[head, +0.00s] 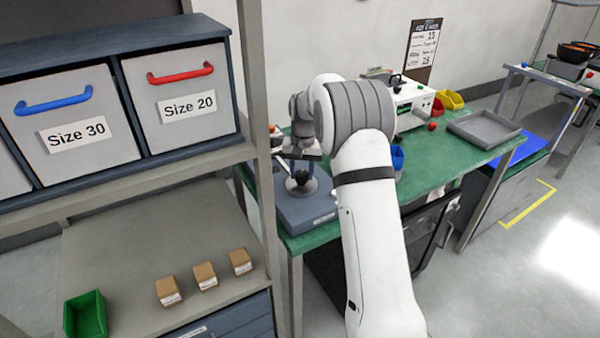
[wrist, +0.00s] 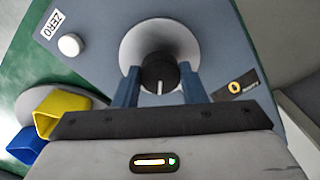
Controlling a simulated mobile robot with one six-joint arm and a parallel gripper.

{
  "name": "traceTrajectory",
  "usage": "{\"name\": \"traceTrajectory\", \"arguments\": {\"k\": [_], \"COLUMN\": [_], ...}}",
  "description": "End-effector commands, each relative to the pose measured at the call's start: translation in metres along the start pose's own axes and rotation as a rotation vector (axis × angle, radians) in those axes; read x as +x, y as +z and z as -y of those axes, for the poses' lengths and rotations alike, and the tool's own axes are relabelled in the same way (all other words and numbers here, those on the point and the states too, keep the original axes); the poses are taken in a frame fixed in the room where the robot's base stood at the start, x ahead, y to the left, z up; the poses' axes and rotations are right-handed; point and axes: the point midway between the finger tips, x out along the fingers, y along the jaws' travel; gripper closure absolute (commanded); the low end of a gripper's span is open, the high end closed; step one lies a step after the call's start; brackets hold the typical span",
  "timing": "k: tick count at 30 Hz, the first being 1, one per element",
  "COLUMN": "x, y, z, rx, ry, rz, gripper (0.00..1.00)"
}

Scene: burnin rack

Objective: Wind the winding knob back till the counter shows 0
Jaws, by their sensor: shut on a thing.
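The winding knob (wrist: 160,72) is a black knob with a white pointer line, on a round light-grey disc (wrist: 152,32) set in a blue-grey panel (wrist: 95,30). My gripper (wrist: 160,82) is shut on the knob, with one blue finger on each side of it. In the head view my gripper (head: 300,181) points down at the disc on the blue-grey unit at the bench's left end. A white button (wrist: 69,45) sits beside a ZERO label (wrist: 51,23).
The green bench (head: 450,160) carries a white instrument box (head: 412,108) and a grey tray (head: 484,129). A shelf post (head: 258,120) stands close left of my arm. In the wrist view, a yellow bin (wrist: 62,108) and a blue bin (wrist: 27,146) lie at lower left.

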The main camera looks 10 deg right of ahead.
Motion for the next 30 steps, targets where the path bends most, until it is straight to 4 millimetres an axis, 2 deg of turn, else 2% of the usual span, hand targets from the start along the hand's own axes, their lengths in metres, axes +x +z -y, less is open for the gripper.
{"name": "traceTrajectory", "arguments": {"k": [1, 9, 24, 25, 30], "x": [0.0046, 0.0046, 0.0047, 0.0047, 0.0030], "y": [0.0039, 0.0040, 0.0042, 0.0041, 0.0027], "z": [-0.0016, -0.0012, -0.0007, -0.0007, -0.0002], "rx": [0.022, 0.101, 0.115, 0.114, 0.114], "ry": [0.005, 0.006, 0.005, 0.005, 0.003], "rz": [0.015, 0.013, 0.013, 0.013, 0.007], "gripper": [0.85, 0.85, 0.85, 0.60, 0.46]}}
